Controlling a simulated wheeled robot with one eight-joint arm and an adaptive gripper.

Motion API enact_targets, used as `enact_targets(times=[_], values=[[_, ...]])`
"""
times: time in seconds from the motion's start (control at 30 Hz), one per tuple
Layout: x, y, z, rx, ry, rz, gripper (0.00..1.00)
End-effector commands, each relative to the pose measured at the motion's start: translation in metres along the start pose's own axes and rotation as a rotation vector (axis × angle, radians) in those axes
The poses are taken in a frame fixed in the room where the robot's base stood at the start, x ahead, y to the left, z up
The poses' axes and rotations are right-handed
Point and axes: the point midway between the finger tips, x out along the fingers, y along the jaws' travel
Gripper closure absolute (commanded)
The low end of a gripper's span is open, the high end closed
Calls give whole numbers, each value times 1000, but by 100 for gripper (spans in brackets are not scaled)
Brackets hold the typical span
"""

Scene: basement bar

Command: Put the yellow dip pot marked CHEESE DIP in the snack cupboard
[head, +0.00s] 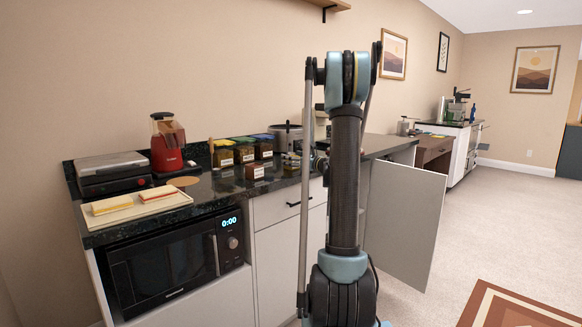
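Several small square pots with white labels stand on the black counter; one has a yellowish top (243,150), but the labels are too small to read, so I cannot tell which is CHEESE DIP. A pale cupboard door (408,225) stands swung open at the right part of the counter. The cupboard's inside is hidden by my arm and the door. My gripper (320,161) is mostly hidden behind my upright arm, near the counter's middle; I cannot see its fingers or whether it holds anything.
A microwave (175,268) is under the counter's left end. On top stand a grill press (112,172), a red blender (167,142) and a tray (133,213) with sandwiches.

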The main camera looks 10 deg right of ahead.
Motion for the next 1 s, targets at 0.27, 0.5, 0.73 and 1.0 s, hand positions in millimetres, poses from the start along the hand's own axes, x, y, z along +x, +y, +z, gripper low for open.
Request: enact_targets(times=[0.27, 0.5, 0.73, 1.0], values=[[8, 0, 0, 0, 0, -1, 25], [8, 0, 0, 0, 0, -1, 73], [8, 0, 0, 0, 0, -1, 84], [8, 0, 13, 0, 0, -1, 84]])
